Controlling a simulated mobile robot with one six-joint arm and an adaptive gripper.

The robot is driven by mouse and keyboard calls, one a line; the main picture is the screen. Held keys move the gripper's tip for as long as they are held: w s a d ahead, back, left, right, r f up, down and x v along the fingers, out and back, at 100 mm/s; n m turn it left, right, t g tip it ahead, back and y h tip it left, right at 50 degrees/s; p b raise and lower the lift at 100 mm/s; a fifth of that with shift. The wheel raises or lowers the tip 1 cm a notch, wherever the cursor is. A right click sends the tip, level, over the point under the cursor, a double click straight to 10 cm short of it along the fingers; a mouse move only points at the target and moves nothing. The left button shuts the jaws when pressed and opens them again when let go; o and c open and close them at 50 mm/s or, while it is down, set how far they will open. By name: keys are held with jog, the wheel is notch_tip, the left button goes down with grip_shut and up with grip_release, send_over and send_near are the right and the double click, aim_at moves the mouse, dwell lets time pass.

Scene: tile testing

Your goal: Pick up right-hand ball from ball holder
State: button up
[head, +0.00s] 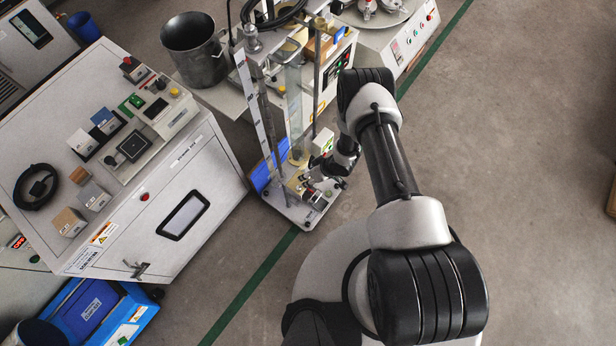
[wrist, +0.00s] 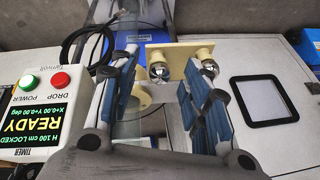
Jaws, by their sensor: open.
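In the wrist view, a cream ball holder (wrist: 180,50) carries two shiny steel balls. One ball (wrist: 159,71) shows in the gap between my fingers. The other ball (wrist: 210,66) shows at the right, close to the tip of my right-hand finger and partly hidden by it. My gripper (wrist: 168,64) is open, with blue pads on both fingers, and holds nothing. In the head view, my gripper (head: 325,178) is low beside the drop stand, above its base plate (head: 303,210). The balls are too small and covered to make out there.
A timer box (wrist: 38,110) with a green and a red button stands left in the wrist view. The stand's upright posts (head: 267,125) rise close by my gripper. A white cabinet (head: 185,195) stands left of the stand. Open floor (head: 520,150) lies to the right.

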jog(key=shift+c, duration=0.5)
grip_shut()
jog(key=shift+r, duration=0.1)
